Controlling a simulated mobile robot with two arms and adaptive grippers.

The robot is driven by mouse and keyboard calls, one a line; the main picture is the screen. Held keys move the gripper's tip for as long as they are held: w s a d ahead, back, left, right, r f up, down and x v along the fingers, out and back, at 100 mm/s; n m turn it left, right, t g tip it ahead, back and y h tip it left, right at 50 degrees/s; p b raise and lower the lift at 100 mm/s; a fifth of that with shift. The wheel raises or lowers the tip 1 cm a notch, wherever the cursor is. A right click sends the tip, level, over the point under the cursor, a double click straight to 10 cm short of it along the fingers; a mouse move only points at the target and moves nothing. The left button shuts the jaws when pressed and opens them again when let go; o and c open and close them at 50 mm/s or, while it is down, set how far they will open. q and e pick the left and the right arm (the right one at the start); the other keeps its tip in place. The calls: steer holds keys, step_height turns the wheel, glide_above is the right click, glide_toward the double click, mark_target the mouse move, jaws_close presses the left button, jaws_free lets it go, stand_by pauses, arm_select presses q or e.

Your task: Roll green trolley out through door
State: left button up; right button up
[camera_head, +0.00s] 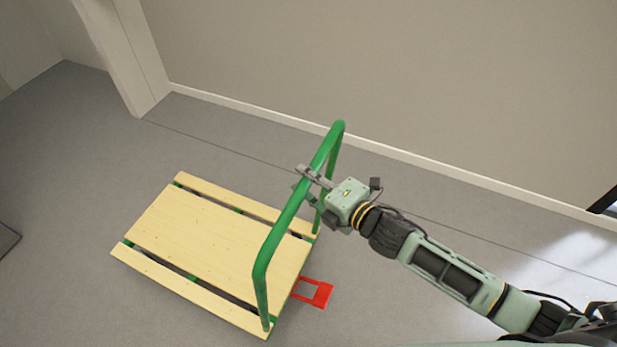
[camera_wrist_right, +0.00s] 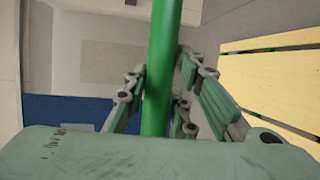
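The green trolley has a flat bed of pale wooden planks (camera_head: 200,240) and a green tubular push handle (camera_head: 275,240) standing at its right end. A red pedal-like frame (camera_head: 315,292) sticks out under that end. My right gripper (camera_head: 309,181) is at the upper part of the handle's top bar. In the right wrist view the green bar (camera_wrist_right: 161,70) runs between the two fingers (camera_wrist_right: 158,100), which sit on either side of it. Firm contact on both sides is hard to make out. My left gripper is out of view.
A doorway frame (camera_head: 125,60) stands at the upper left, with grey floor (camera_head: 75,130) running past it. A beige wall with a white skirting board (camera_head: 400,155) runs along the far side. A dark flat edge (camera_head: 6,240) shows at the far left.

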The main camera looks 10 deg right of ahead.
jaws_close()
